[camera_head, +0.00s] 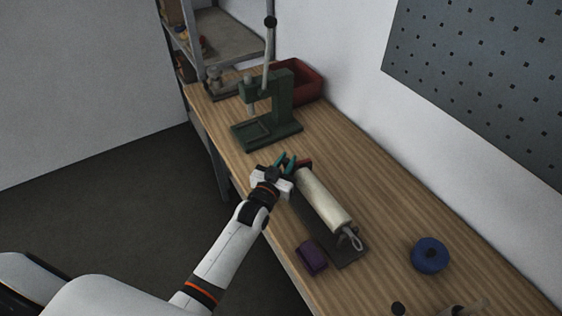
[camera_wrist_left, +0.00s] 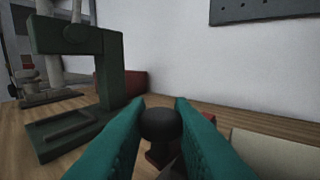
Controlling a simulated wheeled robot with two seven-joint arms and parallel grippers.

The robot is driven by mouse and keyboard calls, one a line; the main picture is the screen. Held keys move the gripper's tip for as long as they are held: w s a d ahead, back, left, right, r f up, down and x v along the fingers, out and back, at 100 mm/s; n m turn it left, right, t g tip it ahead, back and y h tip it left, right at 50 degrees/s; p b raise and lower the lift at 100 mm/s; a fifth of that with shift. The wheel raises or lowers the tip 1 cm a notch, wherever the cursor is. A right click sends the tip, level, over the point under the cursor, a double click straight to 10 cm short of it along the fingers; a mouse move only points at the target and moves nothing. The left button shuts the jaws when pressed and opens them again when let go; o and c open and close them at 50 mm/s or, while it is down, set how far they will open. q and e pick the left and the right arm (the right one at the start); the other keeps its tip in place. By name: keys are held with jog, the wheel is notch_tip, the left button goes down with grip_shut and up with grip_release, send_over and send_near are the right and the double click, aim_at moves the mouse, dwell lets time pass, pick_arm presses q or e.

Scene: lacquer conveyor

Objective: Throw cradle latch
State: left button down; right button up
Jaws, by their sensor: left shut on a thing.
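A cream cylinder (camera_head: 322,200) lies in a dark cradle (camera_head: 349,253) on the wooden bench, with a wire loop at its near end. A red part (camera_head: 304,164) sits at the cradle's far end. My left gripper (camera_head: 285,161) is at that end, its teal fingers closed on a black round knob (camera_wrist_left: 163,124), seen between the fingers in the left wrist view. The knob appears to be the latch handle. Its lower part and the rest of the latch are mostly hidden by the fingers. My right gripper is not in view.
A green press (camera_head: 283,94) with a tall lever stands beyond the gripper, with a red bin (camera_head: 308,82) behind it. A purple block (camera_head: 311,257) lies left of the cradle; a blue round spool (camera_head: 430,254) lies right. The wall borders the bench.

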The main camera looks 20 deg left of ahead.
pick_arm(q)
jog(key=shift+s+d+r+n+y, duration=0.15)
jog(key=shift+n+y, duration=0.25)
jog(key=shift+y, duration=0.2)
jog(key=c, duration=1.3)
grip_release()
jog(key=shift+f, duration=0.25)
